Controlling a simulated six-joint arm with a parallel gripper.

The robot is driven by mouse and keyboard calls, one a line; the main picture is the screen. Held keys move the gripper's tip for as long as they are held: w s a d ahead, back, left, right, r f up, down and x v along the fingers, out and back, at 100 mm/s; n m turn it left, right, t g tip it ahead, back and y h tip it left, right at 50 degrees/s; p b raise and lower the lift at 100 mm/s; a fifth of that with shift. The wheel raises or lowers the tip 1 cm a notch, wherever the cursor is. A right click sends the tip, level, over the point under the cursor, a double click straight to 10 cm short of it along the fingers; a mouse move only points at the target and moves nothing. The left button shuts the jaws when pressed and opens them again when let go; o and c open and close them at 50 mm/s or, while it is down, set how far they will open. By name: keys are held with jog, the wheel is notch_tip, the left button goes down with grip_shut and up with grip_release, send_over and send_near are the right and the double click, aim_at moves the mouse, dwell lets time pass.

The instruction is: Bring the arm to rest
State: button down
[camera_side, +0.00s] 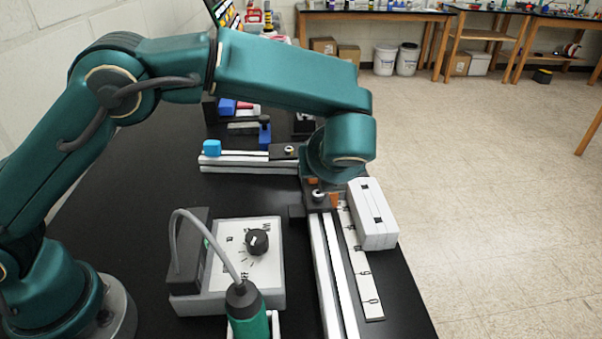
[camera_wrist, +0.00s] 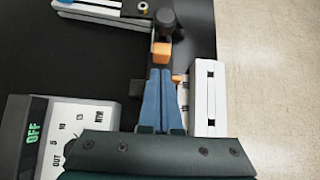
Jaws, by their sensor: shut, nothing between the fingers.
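My teal arm reaches over the table from the left and bends down over the frame corner. In the wrist view my gripper (camera_wrist: 161,72) shows as two blue-grey fingers lying together, shut and empty. An orange piece (camera_wrist: 161,49) shows just past the fingertips; I cannot tell whether they touch it. In the side view my wrist hides most of the fingers.
A grey control box with a dial (camera_side: 257,242) stands left of the front rail; its display (camera_wrist: 34,133) reads OFF. A green-handled driver (camera_side: 247,312) on a cable is in front. A white box (camera_side: 372,222) and marked strip (camera_side: 361,268) lie right of the rail, near the table edge.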

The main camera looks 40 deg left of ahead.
jog(key=v, duration=0.5)
jog(key=s+a+r+n+h, duration=0.1)
jog(key=s+a+r+n, duration=0.15)
jog(key=a+r, duration=0.2)
jog(key=s+a+r+n, duration=0.1)
jog(key=a+r+n, duration=0.3)
jog(key=a, duration=0.2)
jog(key=s+a+n+g+h, duration=0.15)
jog(key=s+a+n, duration=0.25)
jog(key=s+n, duration=0.4)
jog(key=s+d+f+n+h, duration=0.1)
jog(key=s+f+n, duration=0.1)
jog(key=s+n, duration=0.1)
jog(key=s+d+f+n+h, duration=0.1)
jog(key=s+f+n, duration=0.1)
jog(key=s+n, duration=0.1)
jog(key=s+d+f+n+h, duration=0.1)
jog(key=s+f+n+h, duration=0.1)
jog(key=n, duration=0.3)
jog(key=shift+s+d+f+t, duration=0.2)
jog(key=shift+s+d+t, duration=0.05)
jog(key=shift+s, duration=0.2)
jog(key=shift+w+d+r+n, duration=0.1)
jog(key=shift+w+d+n, duration=0.1)
jog(key=shift+n, duration=0.55)
jog(key=shift+a, duration=0.1)
